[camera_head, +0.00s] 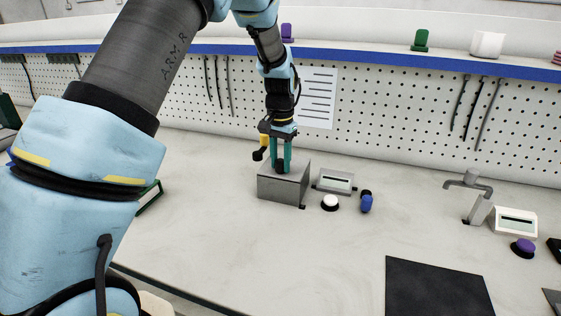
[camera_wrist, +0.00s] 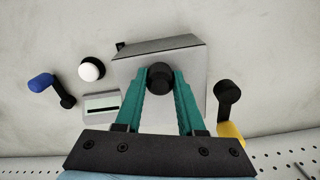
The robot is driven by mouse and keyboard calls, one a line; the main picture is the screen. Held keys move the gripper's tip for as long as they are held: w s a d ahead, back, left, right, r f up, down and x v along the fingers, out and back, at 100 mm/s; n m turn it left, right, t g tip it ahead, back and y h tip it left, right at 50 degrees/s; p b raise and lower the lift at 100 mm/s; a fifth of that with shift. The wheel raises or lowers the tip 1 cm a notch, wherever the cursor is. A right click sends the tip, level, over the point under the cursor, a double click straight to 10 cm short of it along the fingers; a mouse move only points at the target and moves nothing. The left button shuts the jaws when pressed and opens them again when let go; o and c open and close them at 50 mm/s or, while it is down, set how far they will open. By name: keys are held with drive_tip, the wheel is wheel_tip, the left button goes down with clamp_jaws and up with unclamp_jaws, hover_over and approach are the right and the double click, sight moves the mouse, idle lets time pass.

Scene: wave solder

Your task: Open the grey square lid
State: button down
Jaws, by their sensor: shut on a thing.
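The grey square lid (camera_wrist: 192,62) is the top of a grey metal box (camera_head: 282,188) on the bench, with a round black knob (camera_wrist: 160,77) in its middle. In the wrist view the lid looks flat on the box, though its edges are partly hidden. My gripper (camera_head: 281,168) points down over the box from behind. Its two teal fingers (camera_wrist: 186,105) are closed on either side of the knob and touch it. In the head view the fingers partly hide the knob.
Right of the box are a small display (camera_head: 334,181), a white button (camera_head: 330,202) and a blue-handled lever (camera_head: 366,203). A yellow-and-black lever (camera_head: 261,148) stands close beside my gripper. A pegboard wall (camera_head: 390,125) rises behind.

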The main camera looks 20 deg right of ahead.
drive_tip(key=shift+w+d+r, duration=0.15)
drive_tip(key=shift+d+r, duration=0.05)
drive_tip(key=shift+r, duration=0.2)
drive_tip(key=shift+w+d+r+p, duration=0.2)
drive_tip(key=shift+r+p, duration=0.15)
drive_tip(key=shift+r, duration=0.15)
drive_tip(key=shift+w+d+r+p, duration=0.15)
drive_tip(key=shift+r+p, duration=0.15)
drive_tip(key=shift+r, duration=0.2)
drive_tip(key=w+r, duration=0.1)
drive_tip(key=d+r+p, duration=0.1)
drive_tip(key=shift+w+d+r, duration=0.2)
drive_tip(key=shift+w+r, duration=0.1)
drive_tip(key=shift+w, duration=0.1)
drive_tip(key=shift+w+d+r+p, duration=0.4)
drive_tip(key=shift+w+d, duration=0.05)
drive_tip(key=shift+w, duration=0.15)
drive_tip(key=shift+w+d+r+p, duration=0.35)
drive_tip(key=shift+w+d+p, duration=0.1)
drive_tip(key=shift+w, duration=0.1)
drive_tip(key=c, duration=0.7)
unclamp_jaws()
drive_tip(key=shift+a+f, duration=0.1)
drive_tip(key=shift+o, duration=1)
